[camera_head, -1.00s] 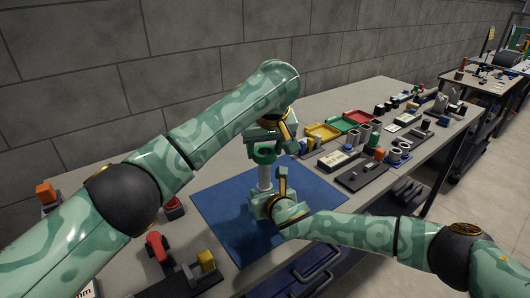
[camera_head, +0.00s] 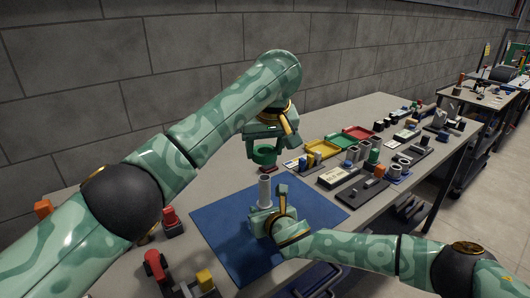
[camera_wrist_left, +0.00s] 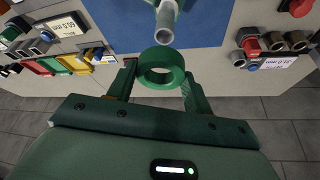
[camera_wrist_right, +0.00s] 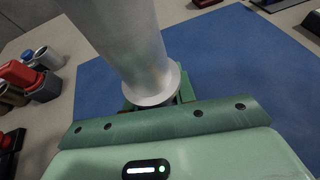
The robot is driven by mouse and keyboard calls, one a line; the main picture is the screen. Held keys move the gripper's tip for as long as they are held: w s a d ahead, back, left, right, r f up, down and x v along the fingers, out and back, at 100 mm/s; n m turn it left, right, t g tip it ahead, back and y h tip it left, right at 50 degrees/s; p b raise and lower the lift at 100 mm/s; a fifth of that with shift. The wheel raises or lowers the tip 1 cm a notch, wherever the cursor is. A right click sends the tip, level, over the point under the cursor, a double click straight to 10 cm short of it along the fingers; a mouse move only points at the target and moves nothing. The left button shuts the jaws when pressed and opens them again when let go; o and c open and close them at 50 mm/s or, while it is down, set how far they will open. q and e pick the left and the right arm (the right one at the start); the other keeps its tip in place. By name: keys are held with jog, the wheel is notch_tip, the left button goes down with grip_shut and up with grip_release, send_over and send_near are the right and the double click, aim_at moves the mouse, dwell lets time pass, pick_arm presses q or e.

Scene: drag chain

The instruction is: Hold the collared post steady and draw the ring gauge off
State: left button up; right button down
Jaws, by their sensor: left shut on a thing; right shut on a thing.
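The green ring gauge (camera_head: 265,157) is between the fingers of my left gripper (camera_head: 264,150). In the left wrist view the ring (camera_wrist_left: 161,82) shows its open bore, with nothing through it. The grey collared post (camera_head: 265,190) stands on the blue mat (camera_head: 231,228), below the ring and apart from it. Its bare top also shows in the left wrist view (camera_wrist_left: 165,24). My right gripper (camera_head: 262,222) is shut on the post low down. In the right wrist view the post (camera_wrist_right: 130,45) rises from its pale collar (camera_wrist_right: 155,93); the fingertips are mostly hidden.
Yellow (camera_head: 322,147) and red (camera_head: 358,132) trays stand at the back of the bench. Dark racks with small parts (camera_head: 362,189) lie right of the mat. A red-topped part (camera_head: 170,218) is left of it. Much of the mat is clear.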

pick_arm(q)
jog(key=shift+r, duration=1.3)
pick_arm(e)
jog(key=c, duration=1.1)
grip_release()
jog(key=shift+o, duration=0.2)
